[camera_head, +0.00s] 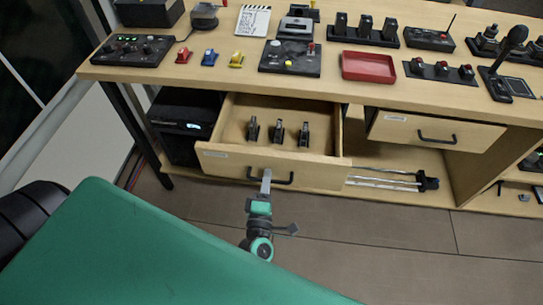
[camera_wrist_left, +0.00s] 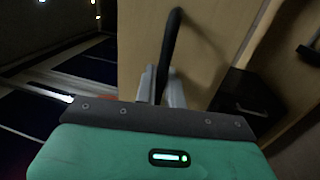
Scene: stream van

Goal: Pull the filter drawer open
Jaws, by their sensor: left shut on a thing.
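The wooden drawer (camera_head: 222,160) under the left part of the desk stands pulled out, with its inside showing. Several small black clip-like pieces (camera_head: 277,130) stand in a row in it. Its black bar handle (camera_head: 285,181) is on the front panel. My left gripper (camera_head: 266,178) is at the left part of this handle, shut on it. In the left wrist view the dark handle (camera_wrist_left: 171,42) runs up from between the fingers (camera_wrist_left: 160,88), with the pale drawer front behind it. My right gripper is not in view.
A second drawer (camera_head: 435,131) with a black handle is at the right. A black box (camera_head: 186,124) stands left of the open drawer. A red tray (camera_head: 368,67) and several control devices are on the desk top. The floor in front is clear.

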